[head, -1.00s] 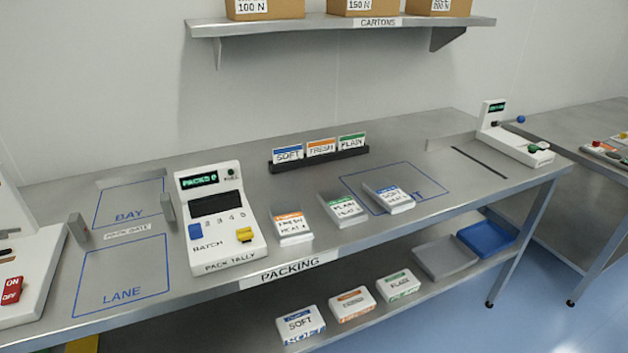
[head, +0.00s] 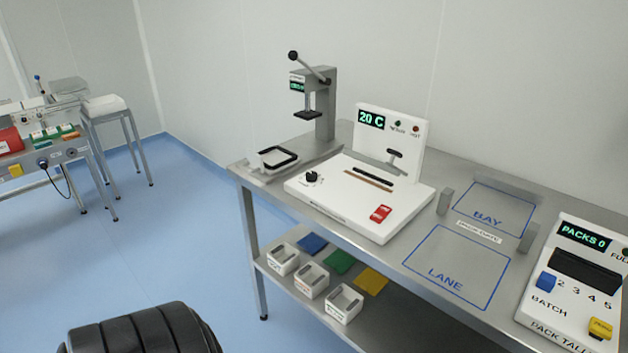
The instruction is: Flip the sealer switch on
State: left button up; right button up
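The sealer (head: 335,207) is a white machine on the metal bench, right of centre in the head view. Its upright back panel has a green display (head: 371,119) reading 20 C, two small lamps and a dark lever (head: 395,156). The red rocker switch (head: 381,213) sits at the front right of its flat base; its lettering is too small to read here. A black knob (head: 312,176) is at the left of the base. Neither gripper is in view.
A lever press (head: 318,100) stands left of the sealer, with a white tray with a black frame (head: 274,159) before it. The pack tally (head: 575,285) is at right. Bins (head: 312,279) are on the lower shelf. Blue floor (head: 190,230) is open at left. A black rounded part at bottom left seems mine.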

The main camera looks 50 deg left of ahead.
aim_at(383, 211)
jog(key=u, duration=1.2)
